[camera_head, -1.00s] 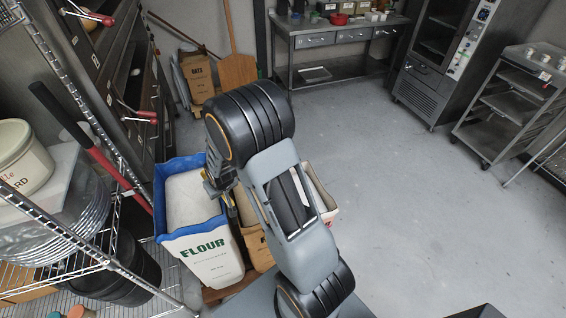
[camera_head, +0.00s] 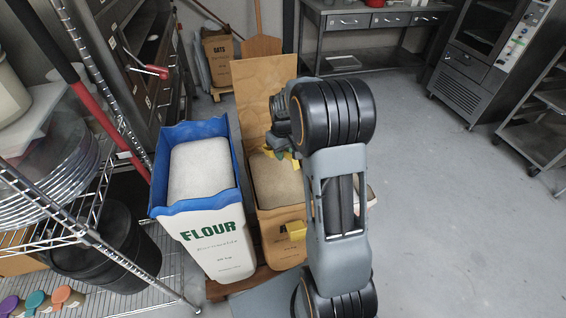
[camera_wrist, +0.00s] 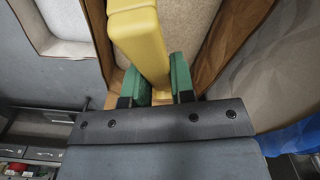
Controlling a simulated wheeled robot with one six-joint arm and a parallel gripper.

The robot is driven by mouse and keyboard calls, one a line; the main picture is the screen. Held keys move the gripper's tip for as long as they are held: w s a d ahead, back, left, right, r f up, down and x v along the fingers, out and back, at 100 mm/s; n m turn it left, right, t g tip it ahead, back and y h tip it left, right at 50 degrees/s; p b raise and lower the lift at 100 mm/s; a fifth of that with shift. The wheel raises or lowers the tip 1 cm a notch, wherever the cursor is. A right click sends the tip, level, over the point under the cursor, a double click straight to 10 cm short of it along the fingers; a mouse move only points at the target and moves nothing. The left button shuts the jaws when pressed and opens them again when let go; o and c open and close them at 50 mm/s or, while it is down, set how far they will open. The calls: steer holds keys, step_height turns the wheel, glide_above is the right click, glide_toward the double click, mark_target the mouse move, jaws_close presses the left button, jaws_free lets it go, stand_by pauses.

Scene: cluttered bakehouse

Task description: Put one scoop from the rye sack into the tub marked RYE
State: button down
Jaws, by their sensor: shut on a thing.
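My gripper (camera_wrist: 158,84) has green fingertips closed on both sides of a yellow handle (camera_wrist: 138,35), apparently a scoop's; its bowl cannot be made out. In the head view my gripper (camera_head: 284,153) hangs over an open brown sack (camera_head: 268,238) of beige grainy stuff (camera_head: 275,182). No tub marked RYE can be made out.
A white FLOUR sack (camera_head: 213,245) with a blue rim stands left of the brown sack. Another pale sack (camera_head: 370,195) shows behind my arm. An OATS sack (camera_head: 218,60) stands behind.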

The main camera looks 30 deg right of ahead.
steer(key=shift+d+f+b, duration=0.15)
steer(key=shift+f+b, duration=0.25)
steer(key=shift+f, duration=0.15)
step_height(320, 180, down, 13)
steer(key=b, duration=0.8)
steer(key=shift+b, duration=0.4)
steer(key=shift+r, duration=0.1)
